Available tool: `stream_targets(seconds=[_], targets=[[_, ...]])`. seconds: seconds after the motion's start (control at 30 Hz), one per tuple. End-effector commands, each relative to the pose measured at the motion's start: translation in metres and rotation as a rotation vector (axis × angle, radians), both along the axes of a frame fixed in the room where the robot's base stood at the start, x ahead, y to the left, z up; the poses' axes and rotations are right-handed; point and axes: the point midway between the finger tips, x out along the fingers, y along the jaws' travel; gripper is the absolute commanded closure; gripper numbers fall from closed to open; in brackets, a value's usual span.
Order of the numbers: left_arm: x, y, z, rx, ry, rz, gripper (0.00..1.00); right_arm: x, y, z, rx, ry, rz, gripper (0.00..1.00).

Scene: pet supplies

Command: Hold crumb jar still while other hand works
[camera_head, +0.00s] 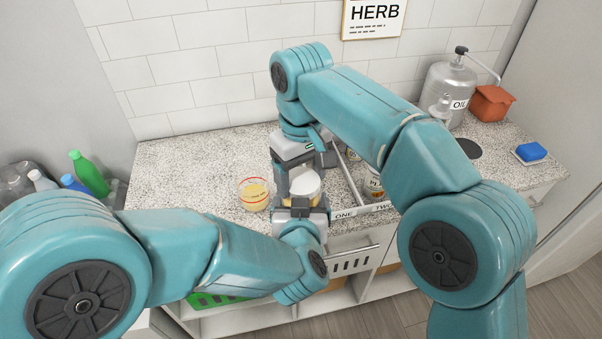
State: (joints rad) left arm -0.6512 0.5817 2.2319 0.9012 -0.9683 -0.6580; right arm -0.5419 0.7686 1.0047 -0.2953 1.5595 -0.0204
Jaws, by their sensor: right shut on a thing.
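A pale white-topped jar (305,187) stands at the counter's front edge, partly hidden between my two grippers. I cannot read a label on it, so I cannot tell for sure that it is the crumb jar. My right gripper (301,176) comes down from behind and above, and is shut on this jar. My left gripper (301,206) reaches in from the front, close against the jar's near side. Its fingers are too small and covered to tell if they are open. A clear glass cup (253,194) with yellow contents stands just left of the jar.
A white divided tray (344,215) marked ONE and TWO holds jars (375,190) to the right. An oil canister (446,92), an orange pot (491,102) and a blue sponge (532,152) stand far right. Bottles (88,172) are at left. The counter's back left (190,165) is clear.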

Motion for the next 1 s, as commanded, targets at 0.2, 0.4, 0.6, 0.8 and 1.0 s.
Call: stream_targets(seconds=[0.2,0.4,0.6,0.8,1.0], targets=[[0.001,0.001,0.001,-0.001,-0.002,0.004,0.99,0.0,-0.001,0.0,-0.002,0.002,0.003,0.62],[0.001,0.001,0.001,-0.001,-0.002,0.003,0.99,0.0,-0.001,0.0,-0.002,0.001,0.002,0.0],[0.0,0.0,0.001,-0.001,-0.002,0.001,0.99,0.0,0.0,0.002,-0.001,-0.001,0.002,0.0],[0.0,0.0,0.001,-0.001,-0.002,0.001,0.99,0.001,0.001,0.03,0.0,-0.002,0.002,0.0],[0.0,0.0,0.001,-0.001,-0.002,0.001,0.99,0.0,0.0,0.045,-0.001,0.001,-0.001,0.04]])
